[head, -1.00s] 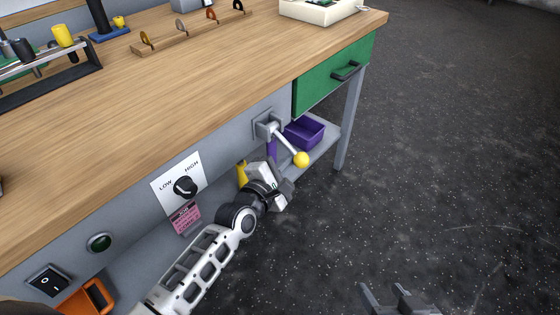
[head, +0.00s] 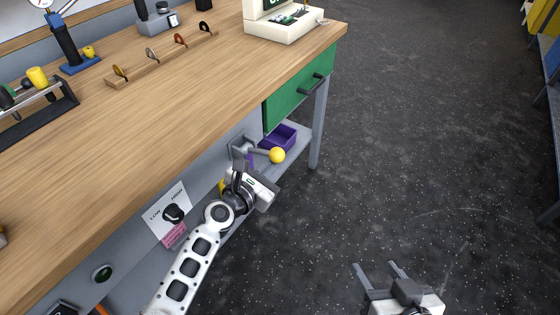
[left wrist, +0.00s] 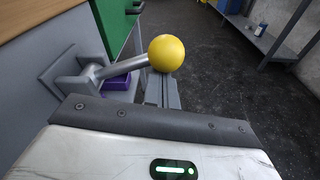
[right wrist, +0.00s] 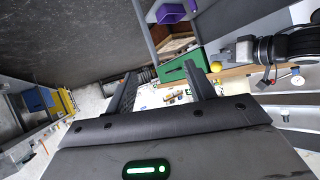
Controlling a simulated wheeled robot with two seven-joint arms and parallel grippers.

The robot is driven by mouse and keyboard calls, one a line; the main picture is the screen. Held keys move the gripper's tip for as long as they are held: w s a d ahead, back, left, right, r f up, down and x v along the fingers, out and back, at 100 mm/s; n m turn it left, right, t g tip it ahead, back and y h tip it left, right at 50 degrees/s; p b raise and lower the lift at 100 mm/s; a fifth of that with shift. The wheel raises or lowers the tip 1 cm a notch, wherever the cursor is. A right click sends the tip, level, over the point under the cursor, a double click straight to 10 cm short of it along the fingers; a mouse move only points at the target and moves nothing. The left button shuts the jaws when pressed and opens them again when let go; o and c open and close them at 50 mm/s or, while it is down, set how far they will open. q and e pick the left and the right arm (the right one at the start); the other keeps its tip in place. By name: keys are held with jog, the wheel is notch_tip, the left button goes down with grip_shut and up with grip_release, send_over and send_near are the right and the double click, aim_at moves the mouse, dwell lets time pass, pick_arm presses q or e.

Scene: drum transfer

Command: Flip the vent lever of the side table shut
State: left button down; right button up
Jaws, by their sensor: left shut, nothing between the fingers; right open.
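The vent lever is a grey shaft with a yellow ball knob (head: 277,155), on a grey bracket (head: 241,144) at the side table's front. The shaft points outward to the right, close to level. My left gripper (head: 239,165) is shut and empty, right by the lever on its lower side. In the left wrist view the yellow knob (left wrist: 166,53) stands just above and beyond the shut fingers (left wrist: 161,90); I cannot tell whether they touch. My right gripper (head: 377,268) is open and empty over the floor, away from the table.
The wooden tabletop (head: 150,120) is above the lever. A green drawer (head: 300,90) is to its right, and a purple bin (head: 281,136) sits on the lower shelf behind it. A black dial (head: 173,213) is on the front panel. The floor to the right is clear.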

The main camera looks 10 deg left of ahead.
pick_arm(q)
jog(key=shift+a+r+n+h+p, duration=0.25)
jog(key=shift+r+n+h+p, duration=0.05)
jog(key=shift+r+n+p, duration=0.65)
pick_arm(e)
jog(key=shift+s+r, duration=0.1)
jog(key=shift+r, duration=0.3)
pick_arm(q)
jog(key=shift+w, duration=0.1)
pick_arm(e)
jog(key=shift+w+r, duration=0.1)
jog(key=shift+w, duration=0.1)
pick_arm(q)
jog(key=shift+f, duration=0.1)
notch_tip(320, 180, down, 4)
jog(key=f+b, duration=0.1)
jog(key=b, duration=0.3)
jog(key=r+p+v, duration=0.1)
jog(key=v, duration=0.8)
jog(key=shift+p, duration=0.35)
pick_arm(e)
jog(key=shift+f, duration=0.7)
pick_arm(q)
jog(key=shift+a+r, duration=0.15)
pick_arm(e)
jog(key=shift+r, duration=0.15)
